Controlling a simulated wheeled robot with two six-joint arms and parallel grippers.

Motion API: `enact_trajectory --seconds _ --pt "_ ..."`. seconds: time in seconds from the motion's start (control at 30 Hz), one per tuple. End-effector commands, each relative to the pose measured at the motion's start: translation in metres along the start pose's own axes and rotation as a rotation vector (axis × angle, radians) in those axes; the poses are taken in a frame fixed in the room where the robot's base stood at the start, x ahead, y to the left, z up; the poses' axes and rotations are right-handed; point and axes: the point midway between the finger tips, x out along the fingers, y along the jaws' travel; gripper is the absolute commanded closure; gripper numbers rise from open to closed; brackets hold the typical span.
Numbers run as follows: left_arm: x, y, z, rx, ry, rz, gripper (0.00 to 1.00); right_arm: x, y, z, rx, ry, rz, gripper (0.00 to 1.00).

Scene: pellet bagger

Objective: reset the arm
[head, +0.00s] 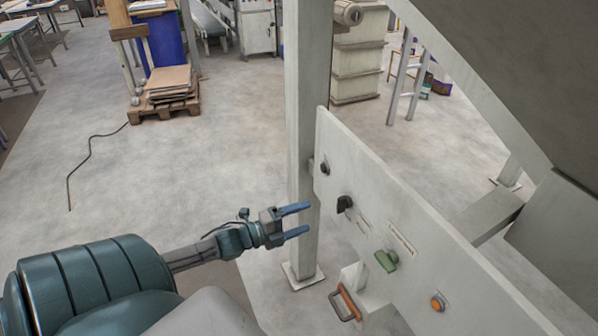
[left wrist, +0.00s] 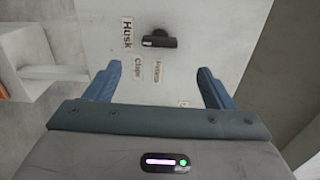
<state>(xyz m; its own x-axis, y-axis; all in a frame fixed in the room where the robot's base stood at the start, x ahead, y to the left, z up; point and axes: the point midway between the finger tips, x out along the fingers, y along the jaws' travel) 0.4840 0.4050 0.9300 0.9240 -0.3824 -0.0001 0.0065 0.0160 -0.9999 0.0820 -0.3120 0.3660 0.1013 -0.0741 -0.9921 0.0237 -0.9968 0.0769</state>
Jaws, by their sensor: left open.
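My left gripper (head: 297,220) is open and empty, with its two blue fingers apart, in front of the pale control panel (head: 335,150). The panel carries a black rotary knob (head: 344,203), a green knob (head: 386,260) and an orange button (head: 438,303). In the left wrist view, the open fingers (left wrist: 157,88) point toward a black knob (left wrist: 158,39). Labels around that knob include "Husk" and "Chips". The fingers do not touch the knob. My right gripper does not show in either view.
A grey post (head: 305,120) stands just beyond the left gripper. Below the panel is a box with an orange-red handle (head: 347,303). A sloped grey hopper (head: 510,60) hangs at upper right. A pallet of boards (head: 170,85) and open floor lie to the left.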

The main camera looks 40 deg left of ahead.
Motion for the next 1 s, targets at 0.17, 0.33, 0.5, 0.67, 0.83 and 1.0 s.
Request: enact_trajectory --seconds 0.17,0.33,0.5,0.67,0.83,1.0 --pt "-0.002 0.001 0.000 -0.001 -0.001 0.000 0.24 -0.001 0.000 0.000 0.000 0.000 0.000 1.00" --pt "-0.002 0.001 0.000 -0.001 -0.001 0.000 0.24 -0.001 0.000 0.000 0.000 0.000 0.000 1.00" --pt "-0.001 0.001 0.000 -0.001 -0.001 0.000 0.24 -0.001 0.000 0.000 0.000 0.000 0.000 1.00" --pt "-0.003 0.006 0.004 -0.012 -0.013 0.009 0.24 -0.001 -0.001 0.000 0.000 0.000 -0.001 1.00" --pt "-0.017 0.067 0.032 -0.144 -0.143 0.097 0.24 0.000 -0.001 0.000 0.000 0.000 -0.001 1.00" --pt "-0.060 0.184 0.059 -0.408 -0.382 0.252 0.24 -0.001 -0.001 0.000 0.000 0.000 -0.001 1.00"
